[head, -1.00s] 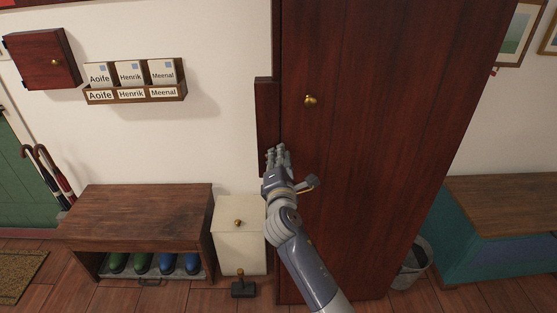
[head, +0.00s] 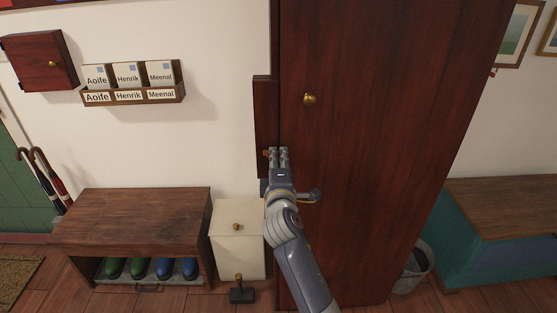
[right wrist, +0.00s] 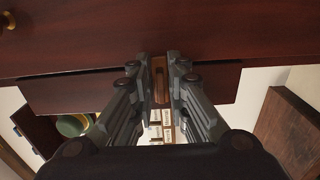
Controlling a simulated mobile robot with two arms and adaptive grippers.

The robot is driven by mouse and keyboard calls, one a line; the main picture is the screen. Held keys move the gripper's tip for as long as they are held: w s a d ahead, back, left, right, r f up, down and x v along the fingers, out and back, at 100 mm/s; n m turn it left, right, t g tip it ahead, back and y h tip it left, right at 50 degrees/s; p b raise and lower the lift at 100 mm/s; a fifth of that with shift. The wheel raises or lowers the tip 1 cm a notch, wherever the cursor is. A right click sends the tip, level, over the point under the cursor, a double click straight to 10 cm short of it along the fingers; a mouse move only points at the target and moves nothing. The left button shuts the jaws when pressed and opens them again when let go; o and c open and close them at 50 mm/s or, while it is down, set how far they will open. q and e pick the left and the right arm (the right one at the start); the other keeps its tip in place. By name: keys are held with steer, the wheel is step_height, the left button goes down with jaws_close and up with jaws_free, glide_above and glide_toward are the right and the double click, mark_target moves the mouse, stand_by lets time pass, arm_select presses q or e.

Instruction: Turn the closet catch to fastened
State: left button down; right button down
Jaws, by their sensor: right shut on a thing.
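The tall dark red-brown closet (head: 400,110) has a round brass knob (head: 310,99) on its door. A narrow dark side board (head: 264,115) stands along the door's left edge. The closet catch (right wrist: 160,82) is a small brown wooden bar, seen between my fingertips in the right wrist view; a bit of it (head: 266,153) shows left of my fingers in the head view. My right gripper (head: 279,153) is shut on the catch, which lies roughly level by the door's left edge. My fingers hide much of it. My left gripper is not in view.
A cream cabinet (head: 238,250) and a shoe bench (head: 140,218) stand left of the closet, a dark block with a handle (head: 242,293) on the floor before the cabinet. A letter rack (head: 133,97) hangs on the wall. A bucket (head: 412,270) stands right.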

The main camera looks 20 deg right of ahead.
steer(key=shift+f, duration=0.1)
steer(key=c, duration=1.8)
jaws_free()
steer(key=shift+o, duration=0.2)
steer(key=v, duration=1.2)
